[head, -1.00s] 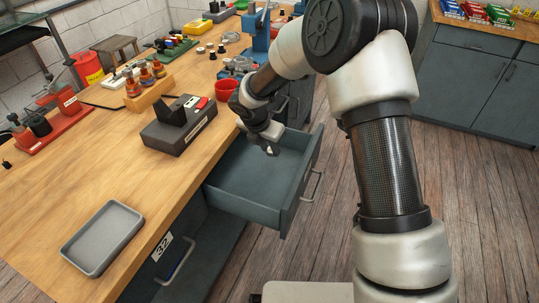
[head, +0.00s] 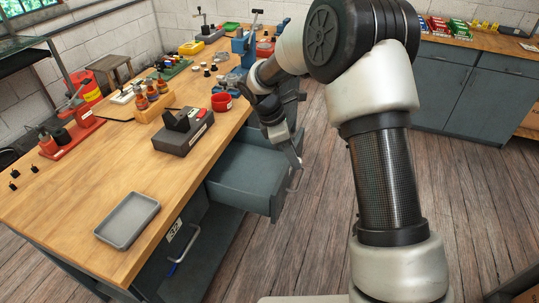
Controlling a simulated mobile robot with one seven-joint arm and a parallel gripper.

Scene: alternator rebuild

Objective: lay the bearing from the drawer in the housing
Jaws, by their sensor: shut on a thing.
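My gripper (head: 296,160) is at the end of my arm, by the front edge of the open drawer (head: 240,198). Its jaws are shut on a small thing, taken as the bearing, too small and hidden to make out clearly. The part of the drawer floor that shows is bare; my arm hides some of the far side. A grey metal part that may be the housing (head: 231,80) is on the bench beyond the red cup; I cannot tell its shape surely.
A blue vise (head: 242,45) stands farther back.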

